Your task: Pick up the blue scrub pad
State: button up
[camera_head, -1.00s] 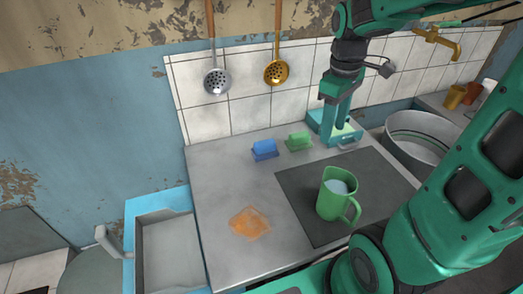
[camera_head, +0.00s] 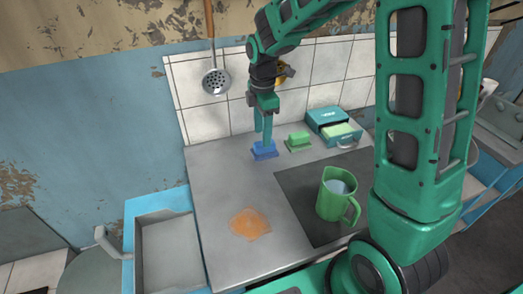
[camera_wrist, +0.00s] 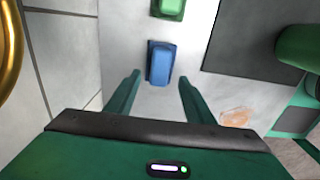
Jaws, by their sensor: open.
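The blue scrub pad (camera_head: 264,151) lies on the grey counter near the tiled wall. In the wrist view the blue scrub pad (camera_wrist: 160,64) shows ahead of and between the two fingers. My gripper (camera_head: 264,136) points down just over the pad in the head view. In the wrist view my gripper (camera_wrist: 158,82) is open and empty, its fingers to either side of the pad's line. The head view does not clearly show whether the fingertips touch the pad.
A green scrub pad (camera_head: 299,140) lies close to the right. A teal box with an open drawer (camera_head: 340,133) stands further right. A green jug (camera_head: 336,196) stands on a dark mat (camera_head: 300,205).

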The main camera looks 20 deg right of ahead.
aim_at(259, 153)
jog(key=shift+w+d+f, duration=0.1)
jog(key=shift+d+f, duration=0.1)
jog(key=shift+f, duration=1.15)
jog(key=shift+d+f, duration=0.2)
jog(key=shift+f, duration=1.15)
jog(key=c, duration=0.6)
